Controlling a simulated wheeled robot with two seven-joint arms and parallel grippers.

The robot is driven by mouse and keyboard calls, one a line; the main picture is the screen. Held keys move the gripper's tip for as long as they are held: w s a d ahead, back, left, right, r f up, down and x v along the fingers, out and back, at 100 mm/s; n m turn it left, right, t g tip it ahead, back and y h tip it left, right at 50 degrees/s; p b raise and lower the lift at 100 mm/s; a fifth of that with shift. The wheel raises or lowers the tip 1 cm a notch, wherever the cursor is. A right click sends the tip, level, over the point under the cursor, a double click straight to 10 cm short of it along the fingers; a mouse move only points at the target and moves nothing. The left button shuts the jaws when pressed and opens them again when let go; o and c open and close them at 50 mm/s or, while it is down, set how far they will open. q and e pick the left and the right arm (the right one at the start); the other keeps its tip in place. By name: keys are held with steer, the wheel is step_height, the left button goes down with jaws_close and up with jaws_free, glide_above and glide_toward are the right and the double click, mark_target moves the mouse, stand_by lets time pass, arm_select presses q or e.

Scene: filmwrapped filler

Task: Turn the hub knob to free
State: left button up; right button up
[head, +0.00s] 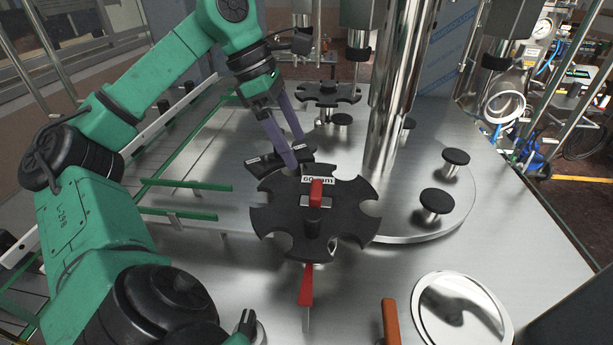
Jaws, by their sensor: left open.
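A black starwheel (345,218) with rounded notches stands over the steel machine deck. At its hub is a small red knob (316,189) on a light plate, beside a white label that seems to read 60 mm. A black post (312,222) rises from the wheel just in front of the knob. My left gripper (295,152) comes down from the upper left on my green arm. Its two purple-grey fingers are open and empty, with the tips just behind and left of the knob, apart from it. My right gripper does not show.
A second starwheel (328,93) stands behind. A shiny steel column (392,90) rises behind the hub. Black-topped pegs (437,201) stand at the right. A red lever (306,287) and orange handle (390,322) are in front. Green rails (187,184) lie left.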

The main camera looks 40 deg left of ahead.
arm_select(q)
steer(key=b, duration=0.2)
glide_above(313, 187)
steer(key=s, duration=0.1)
step_height(313, 187, down, 5)
steer(key=shift+s+a+f, duration=0.1)
steer(key=shift+s+a, duration=0.05)
steer(key=f, duration=0.2)
steer(key=w+f, duration=0.1)
steer(key=f, duration=0.1)
steer(key=shift+a+f+b, duration=0.15)
steer(key=shift+a+b, duration=0.05)
steer(key=shift+b, duration=0.15)
steer(key=shift+w+d+f, duration=0.1)
steer(key=shift+d+f, duration=0.05)
steer(key=shift+f, duration=0.1)
steer(key=shift+d+r, duration=0.1)
steer(key=shift+d, duration=0.3)
steer(key=shift+c, duration=0.6)
steer(key=shift+a, duration=0.15)
steer(key=c, duration=1.1)
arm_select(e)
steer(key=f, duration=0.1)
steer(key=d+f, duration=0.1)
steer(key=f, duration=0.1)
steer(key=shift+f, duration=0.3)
